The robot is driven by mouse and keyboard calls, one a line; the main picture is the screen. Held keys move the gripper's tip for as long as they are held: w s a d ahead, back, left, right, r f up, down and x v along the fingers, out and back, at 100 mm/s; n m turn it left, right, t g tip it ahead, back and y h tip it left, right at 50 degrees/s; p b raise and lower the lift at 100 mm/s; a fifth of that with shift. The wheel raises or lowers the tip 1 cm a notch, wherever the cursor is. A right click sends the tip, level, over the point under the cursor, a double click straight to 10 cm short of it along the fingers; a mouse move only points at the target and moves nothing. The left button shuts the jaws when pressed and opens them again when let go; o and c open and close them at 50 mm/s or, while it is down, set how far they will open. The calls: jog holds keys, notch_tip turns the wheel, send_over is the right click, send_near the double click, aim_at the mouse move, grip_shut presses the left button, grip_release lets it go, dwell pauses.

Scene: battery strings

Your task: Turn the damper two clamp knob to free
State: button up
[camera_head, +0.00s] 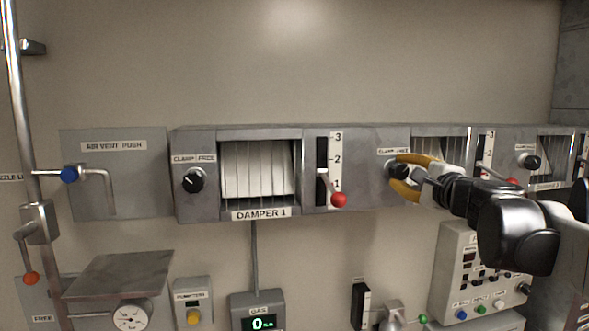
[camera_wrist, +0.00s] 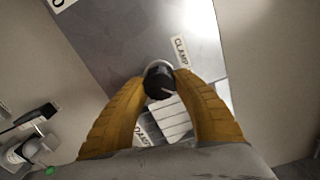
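The damper two clamp knob (camera_head: 398,171) is a round black knob on the grey panel, left of the second damper's slats. It also shows in the wrist view (camera_wrist: 158,82), with a pale pointer mark on its face. My gripper (camera_head: 401,174) has one yellow finger above and one below the knob. In the wrist view the two fingertips (camera_wrist: 160,80) lie against either side of the knob, closed on it. The CLAMP end of its label (camera_wrist: 181,52) is readable in the wrist view. The FREE end is hidden.
Damper 1 has its own clamp knob (camera_head: 193,181) at left and a red-balled lever (camera_head: 338,199) just left of my gripper. A second red-balled lever (camera_head: 512,182) is close behind my arm. A button box (camera_head: 478,270) sits below.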

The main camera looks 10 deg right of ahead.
jog(key=o, duration=0.5)
jog(key=shift+c, duration=0.2)
jog(key=s, duration=1.2)
jog(key=shift+d, duration=0.25)
